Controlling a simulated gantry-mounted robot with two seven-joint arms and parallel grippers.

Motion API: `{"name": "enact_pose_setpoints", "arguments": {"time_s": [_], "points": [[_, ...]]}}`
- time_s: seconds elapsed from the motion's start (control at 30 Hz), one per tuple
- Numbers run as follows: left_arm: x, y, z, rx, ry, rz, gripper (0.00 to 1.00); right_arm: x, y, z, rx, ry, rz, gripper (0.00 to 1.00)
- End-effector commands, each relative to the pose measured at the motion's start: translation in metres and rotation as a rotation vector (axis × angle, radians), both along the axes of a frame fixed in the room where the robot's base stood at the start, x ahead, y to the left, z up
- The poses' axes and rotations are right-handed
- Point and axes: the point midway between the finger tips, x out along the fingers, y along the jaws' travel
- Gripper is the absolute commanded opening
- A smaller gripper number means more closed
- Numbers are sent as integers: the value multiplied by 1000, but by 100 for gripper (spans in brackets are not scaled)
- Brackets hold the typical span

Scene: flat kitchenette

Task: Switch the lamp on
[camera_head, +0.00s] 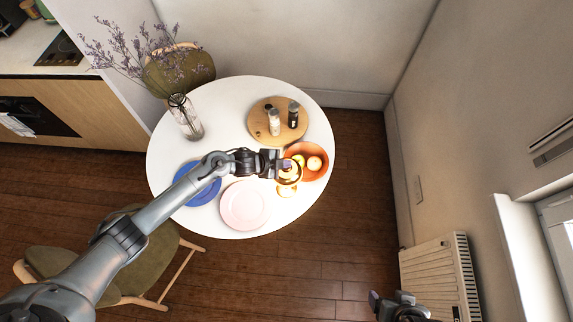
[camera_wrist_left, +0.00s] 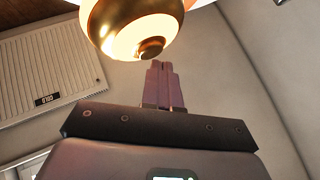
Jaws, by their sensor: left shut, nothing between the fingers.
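The lamp (camera_wrist_left: 140,28) is a rounded gold-and-white hanging shade with a round gold knob at its lower end. It fills the top of the left wrist view, and its white parts look bright and warm. In the head view the lamp (camera_head: 288,188) shows small over the table, partly hidden by my left gripper (camera_head: 287,168). The left gripper's fingers (camera_wrist_left: 163,70) are together and empty, close beside the knob; I cannot tell if they touch it. My right gripper (camera_head: 385,300) is at the bottom edge, partly cut off, its jaws unclear.
Below is a round white table (camera_head: 235,95) with a fruit bowl (camera_head: 319,170), a wooden board (camera_head: 262,108) with shakers, a pink plate (camera_head: 245,205), a blue plate (camera_head: 207,190) and a flower vase (camera_head: 186,117). A radiator (camera_head: 438,275) stands at the right wall.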

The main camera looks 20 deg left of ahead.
Motion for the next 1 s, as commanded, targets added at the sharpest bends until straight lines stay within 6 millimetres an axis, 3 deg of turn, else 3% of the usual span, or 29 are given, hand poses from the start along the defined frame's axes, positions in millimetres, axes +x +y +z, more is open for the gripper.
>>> {"name": "enact_pose_setpoints", "arguments": {"time_s": [0.57,1.0], "points": [[0,0,10,0,-1,1,0,0,2,10,10,-1,-6,79],[0,0,49,1,-1,0,0,0,1,45,5,0,-4,79]]}}
